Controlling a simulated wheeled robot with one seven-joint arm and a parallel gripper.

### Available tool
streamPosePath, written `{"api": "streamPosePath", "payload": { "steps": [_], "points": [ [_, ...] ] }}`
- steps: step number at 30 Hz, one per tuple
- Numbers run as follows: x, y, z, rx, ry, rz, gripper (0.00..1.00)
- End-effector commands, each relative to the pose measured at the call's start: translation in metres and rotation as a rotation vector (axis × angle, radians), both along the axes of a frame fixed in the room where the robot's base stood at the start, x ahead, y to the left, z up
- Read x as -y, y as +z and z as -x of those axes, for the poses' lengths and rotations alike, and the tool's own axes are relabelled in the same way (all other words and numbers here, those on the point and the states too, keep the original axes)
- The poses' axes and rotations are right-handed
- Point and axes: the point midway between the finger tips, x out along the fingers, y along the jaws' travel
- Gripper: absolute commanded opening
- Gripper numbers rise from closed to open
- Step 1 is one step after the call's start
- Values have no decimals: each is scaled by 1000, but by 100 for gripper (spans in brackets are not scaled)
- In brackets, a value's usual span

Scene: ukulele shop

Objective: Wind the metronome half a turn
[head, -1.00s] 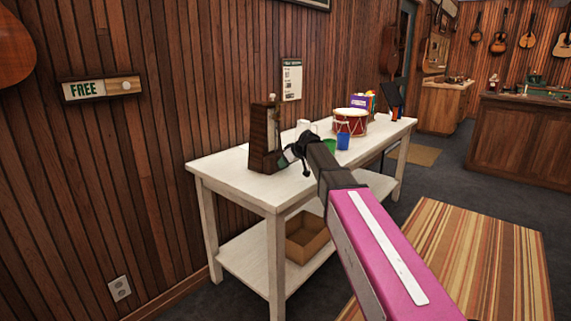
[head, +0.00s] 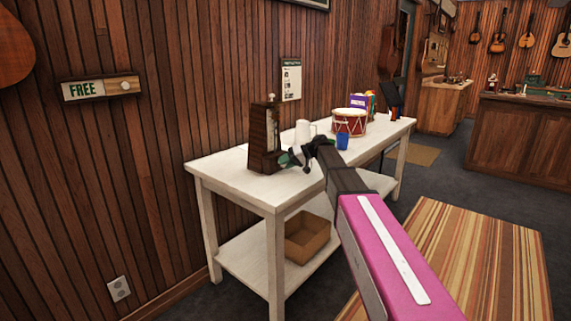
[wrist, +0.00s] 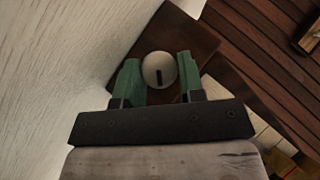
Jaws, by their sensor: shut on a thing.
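The metronome (head: 262,138), a dark brown wooden pyramid, stands upright at the near end of the white table, close to the wall. In the wrist view its brown side (wrist: 192,38) shows with a pale round winding knob (wrist: 152,62) bearing a dark slot mark. My gripper (head: 287,159) is at the metronome's right side, low near the tabletop. In the wrist view the green fingers of my gripper (wrist: 158,80) are on either side of the knob, shut on it. In the head view the knob is hidden behind the fingers.
The white table (head: 230,180) also holds a white mug (head: 303,131), a blue cup (head: 342,141) and a red drum (head: 350,123), all beyond my gripper. A cardboard box (head: 307,238) sits on the lower shelf. The table's near left corner is clear.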

Motion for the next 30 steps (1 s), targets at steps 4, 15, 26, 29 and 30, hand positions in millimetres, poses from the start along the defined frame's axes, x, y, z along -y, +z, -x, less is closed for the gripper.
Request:
{"api": "streamPosePath", "payload": {
  "steps": [4, 15, 26, 29, 30],
  "points": [
    [1, -2, -2, -103, 0, -80, 12],
    [2, -4, -2, -288, 0, -223, 12],
    [2, -4, -2, -348, -2, -271, 12],
    [2, -4, -2, -352, -2, -274, 12],
    [2, -4, -2, -352, -2, -274, 12]
  ]
}}
